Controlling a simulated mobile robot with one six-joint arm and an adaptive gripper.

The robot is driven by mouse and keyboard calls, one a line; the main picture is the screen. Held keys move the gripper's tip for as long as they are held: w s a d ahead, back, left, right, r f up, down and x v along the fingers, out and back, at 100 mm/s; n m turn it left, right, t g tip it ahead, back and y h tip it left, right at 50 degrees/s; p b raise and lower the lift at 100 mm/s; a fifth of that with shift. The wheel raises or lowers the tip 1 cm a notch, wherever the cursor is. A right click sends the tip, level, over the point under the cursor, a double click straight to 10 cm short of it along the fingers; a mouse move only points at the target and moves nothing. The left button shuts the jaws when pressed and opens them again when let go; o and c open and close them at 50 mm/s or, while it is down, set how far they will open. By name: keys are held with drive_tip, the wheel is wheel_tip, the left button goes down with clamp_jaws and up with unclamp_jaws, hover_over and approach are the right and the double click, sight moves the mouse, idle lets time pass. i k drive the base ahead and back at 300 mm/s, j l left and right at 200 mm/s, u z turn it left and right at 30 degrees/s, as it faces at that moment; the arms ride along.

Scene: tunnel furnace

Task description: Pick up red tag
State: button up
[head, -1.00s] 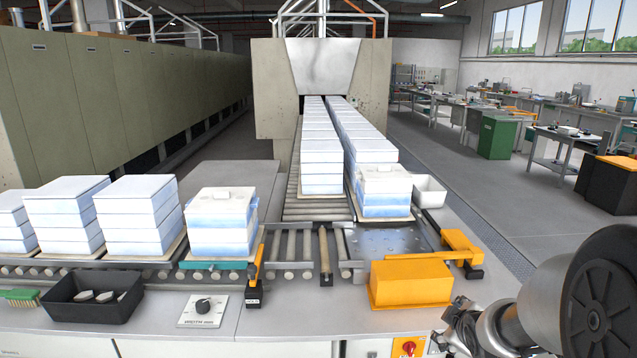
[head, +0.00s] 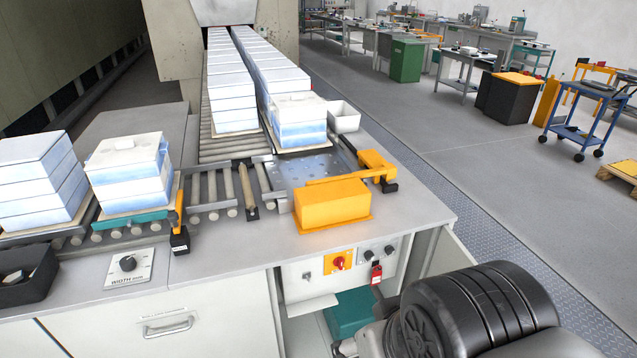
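A small red tag (head: 376,272) hangs on the front panel of the machine bench, just below the black knobs and right of the red switch on its yellow plate. My arm shows in the lower right of the head view, below and right of the tag. My gripper itself is not in the frame, so its state is hidden.
An orange box (head: 333,203) sits on the bench corner above the panel. A red switch (head: 338,262) is left of the tag. Below is an open compartment with a teal box (head: 352,312). A door stands open at right. The floor (head: 520,190) to the right is clear.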

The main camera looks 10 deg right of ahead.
sight(376, 276)
drive_tip(key=z, duration=0.7)
